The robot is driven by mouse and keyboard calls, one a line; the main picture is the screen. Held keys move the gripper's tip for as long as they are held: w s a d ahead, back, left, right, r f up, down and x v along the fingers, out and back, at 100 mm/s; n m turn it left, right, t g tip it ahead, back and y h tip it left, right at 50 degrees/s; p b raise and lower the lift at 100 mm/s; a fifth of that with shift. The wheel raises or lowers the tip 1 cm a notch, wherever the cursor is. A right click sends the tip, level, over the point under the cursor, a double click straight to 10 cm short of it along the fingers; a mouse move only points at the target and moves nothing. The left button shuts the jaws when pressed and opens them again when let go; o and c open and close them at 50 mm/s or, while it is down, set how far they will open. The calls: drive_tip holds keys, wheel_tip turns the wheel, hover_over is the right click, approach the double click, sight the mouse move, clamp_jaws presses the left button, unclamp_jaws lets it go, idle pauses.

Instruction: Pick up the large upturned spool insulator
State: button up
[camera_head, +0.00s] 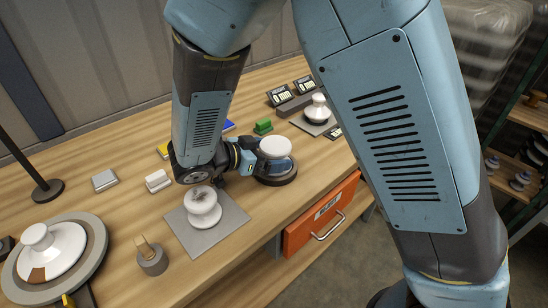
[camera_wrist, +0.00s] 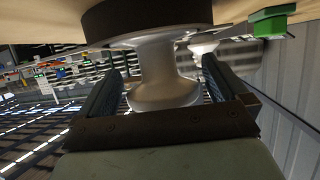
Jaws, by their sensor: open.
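The large white spool insulator (camera_head: 276,146) stands on a round dark base (camera_head: 276,181) near the table's front edge, its broad flange on top. My gripper (camera_head: 267,163) reaches in from the left at the spool's height, below the top flange. In the wrist view, which is upside down, the spool's pale waist (camera_wrist: 158,68) lies between the two fingers of my open gripper (camera_wrist: 160,76). One finger is on each side, and I cannot tell whether either touches it. The dark base (camera_wrist: 145,18) is at the top there. In the head view my gripper hides much of the waist.
A smaller white spool with a smudged top (camera_head: 203,202) stands on a grey plate (camera_head: 232,214). Another white insulator (camera_head: 318,110) stands behind, right of a green block (camera_head: 263,127). An orange drawer (camera_head: 318,217) is below the table edge.

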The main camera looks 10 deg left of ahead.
drive_tip(key=shift+x, duration=1.05)
drive_tip(key=shift+c, duration=0.3)
drive_tip(key=c, duration=1.2)
drive_tip(key=shift+a, duration=0.1)
drive_tip(key=shift+c, duration=0.3)
drive_tip(key=shift+r, duration=0.15)
